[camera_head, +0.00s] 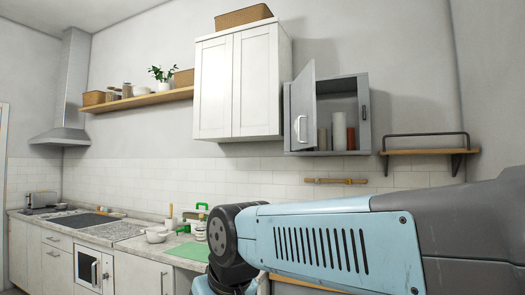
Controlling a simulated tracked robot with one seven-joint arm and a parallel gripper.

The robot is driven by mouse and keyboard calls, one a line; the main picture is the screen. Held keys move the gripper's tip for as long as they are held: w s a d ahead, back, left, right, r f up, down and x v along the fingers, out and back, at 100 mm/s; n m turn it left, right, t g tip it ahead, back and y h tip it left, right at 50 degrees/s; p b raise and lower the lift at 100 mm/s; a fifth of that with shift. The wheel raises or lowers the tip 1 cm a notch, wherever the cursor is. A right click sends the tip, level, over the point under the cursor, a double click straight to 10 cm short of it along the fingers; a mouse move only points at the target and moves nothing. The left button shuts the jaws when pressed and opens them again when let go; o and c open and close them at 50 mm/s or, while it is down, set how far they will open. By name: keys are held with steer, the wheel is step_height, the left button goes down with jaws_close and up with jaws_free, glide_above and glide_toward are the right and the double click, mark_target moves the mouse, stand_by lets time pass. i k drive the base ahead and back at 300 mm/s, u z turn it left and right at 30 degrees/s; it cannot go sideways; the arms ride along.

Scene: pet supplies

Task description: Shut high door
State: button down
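The high door (304,108) belongs to a small grey wall cabinet (364,110) right of the white wall cupboard. It is hinged at the cabinet's left side and stands open, swung out toward me, with a light handle (300,128) on it. Inside the cabinet I see a pale cylinder (339,131) and smaller reddish-brown items (351,138). My light-blue and grey arm crosses the lower right, below the cabinet and apart from the door. My gripper is not in view.
A closed white double-door cupboard (236,82) hangs left of the grey cabinet. A bracketed wooden shelf (428,151) is on its right, and a wooden rail (336,181) is below. The counter (141,240) holds bowls, bottles and a green board (191,251). The wall space in front of the cabinet looks free.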

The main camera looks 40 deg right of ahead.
mark_target(303, 102)
steer(key=u, duration=0.05)
steer(key=i, duration=1.45)
steer(key=z, duration=1.4)
steer(key=k, duration=0.9)
steer(key=z, duration=0.2)
steer(key=i, duration=0.9)
